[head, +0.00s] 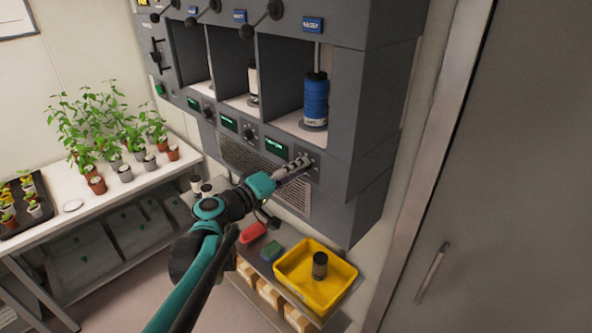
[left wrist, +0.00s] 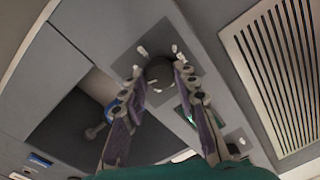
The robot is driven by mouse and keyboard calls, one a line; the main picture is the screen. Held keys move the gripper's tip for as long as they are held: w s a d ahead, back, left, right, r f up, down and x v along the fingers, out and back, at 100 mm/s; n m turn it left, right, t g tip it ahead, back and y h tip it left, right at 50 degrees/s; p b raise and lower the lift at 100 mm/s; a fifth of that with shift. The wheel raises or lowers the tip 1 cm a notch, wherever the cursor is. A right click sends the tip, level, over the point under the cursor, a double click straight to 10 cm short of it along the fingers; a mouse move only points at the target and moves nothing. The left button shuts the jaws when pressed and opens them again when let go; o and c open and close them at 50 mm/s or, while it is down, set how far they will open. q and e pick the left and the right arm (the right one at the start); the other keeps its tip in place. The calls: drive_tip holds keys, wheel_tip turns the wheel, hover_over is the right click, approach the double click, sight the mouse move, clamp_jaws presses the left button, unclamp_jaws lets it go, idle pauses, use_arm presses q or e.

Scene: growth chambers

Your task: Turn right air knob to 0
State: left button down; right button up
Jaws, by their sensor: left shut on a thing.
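The right air knob (left wrist: 158,75) is a dark round dial on a grey plate with pale marks around it, seen in the left wrist view. My left gripper (left wrist: 159,68) has one finger on each side of the knob and is shut on it. In the head view my left gripper (head: 303,162) reaches the panel below the right-hand bay, and its fingers mostly hide the knob there. The knob's pointer and the figures on its scale are too small to read. My right gripper is not in view.
A blue bottle (head: 315,100) stands in the bay above the knob. A green display (head: 276,147) is left of it, with a vent grille (head: 240,158) below. A yellow bin (head: 331,292) holding a dark jar is on the lower shelf. Potted plants stand on the left bench (head: 140,181).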

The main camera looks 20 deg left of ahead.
use_arm(q)
drive_tip(key=shift+a+f+n+h+b, duration=0.1)
drive_tip(key=shift+n+h+b, duration=0.25)
drive_tip(key=shift+n, duration=4.7)
drive_tip(key=shift+n+h+b, duration=0.25)
drive_tip(key=shift+n+b, duration=0.2)
drive_tip(key=shift+n, duration=4.6)
drive_tip(key=c, duration=1.2)
unclamp_jaws()
drive_tip(key=shift+o, duration=0.2)
drive_tip(key=v, duration=1.2)
